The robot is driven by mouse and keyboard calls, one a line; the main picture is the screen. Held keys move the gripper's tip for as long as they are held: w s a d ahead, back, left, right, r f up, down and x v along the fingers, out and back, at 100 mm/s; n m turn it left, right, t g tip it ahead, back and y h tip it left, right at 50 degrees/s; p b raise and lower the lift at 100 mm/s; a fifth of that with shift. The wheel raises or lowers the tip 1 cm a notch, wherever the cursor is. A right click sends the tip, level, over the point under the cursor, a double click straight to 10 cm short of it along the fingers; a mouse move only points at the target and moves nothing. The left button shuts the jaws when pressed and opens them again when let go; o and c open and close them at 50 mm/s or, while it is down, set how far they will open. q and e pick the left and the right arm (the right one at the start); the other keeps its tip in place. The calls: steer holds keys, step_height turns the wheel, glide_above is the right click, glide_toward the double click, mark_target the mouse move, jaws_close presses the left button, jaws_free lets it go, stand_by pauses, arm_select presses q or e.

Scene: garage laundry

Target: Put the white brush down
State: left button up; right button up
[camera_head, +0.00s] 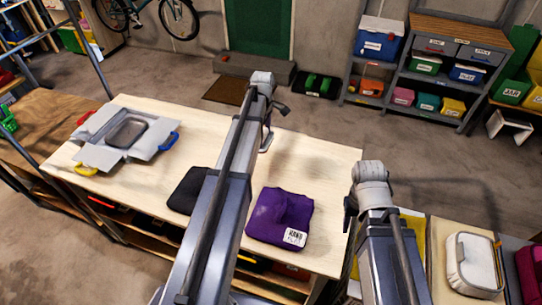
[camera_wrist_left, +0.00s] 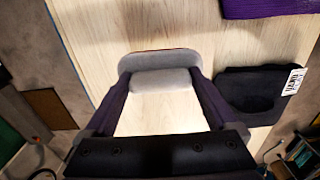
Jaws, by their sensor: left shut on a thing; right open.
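The white brush (camera_wrist_left: 160,76) is held across the fingertips of my left gripper (camera_wrist_left: 162,88) in the left wrist view. It shows as a pale rounded head with a paler block below it. Behind it is the light wooden table (camera_head: 335,165). I cannot tell whether the brush touches the tabletop. In the head view my left gripper (camera_head: 270,130) is over the table's far right part, and the brush is hard to make out there. My right gripper (camera_head: 350,212) is open and empty by the table's right edge.
A purple folded cloth (camera_head: 265,222) with a white label and a black folded item (camera_head: 187,192) lie at the table's near side. The table's middle is clear. A white container (camera_head: 470,262) stands at right.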

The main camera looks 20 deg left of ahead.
arm_select(q)
steer(key=shift+w+a, duration=0.1)
steer(key=shift+w, duration=0.2)
step_height(320, 180, down, 6)
steer(key=b, duration=0.6)
steer(key=shift+f, duration=0.15)
arm_select(e)
step_height(320, 180, down, 6)
steer(key=shift+w+f, duration=0.1)
steer(key=shift+f, duration=0.05)
arm_select(q)
steer(key=shift+f+b, duration=0.1)
steer(key=shift+b, duration=0.2)
arm_select(e)
steer(key=shift+f, duration=0.15)
arm_select(q)
step_height(320, 180, down, 4)
steer(key=b, duration=0.3)
steer(key=shift+r, duration=0.25)
arm_select(e)
step_height(320, 180, down, 3)
steer(key=shift+f, duration=0.2)
arm_select(q)
steer(key=shift+f+b, duration=0.15)
steer(key=shift+b, duration=0.25)
arm_select(e)
steer(key=shift+f, duration=0.2)
arm_select(q)
steer(key=o, duration=1)
steer(key=shift+c, duration=0.2)
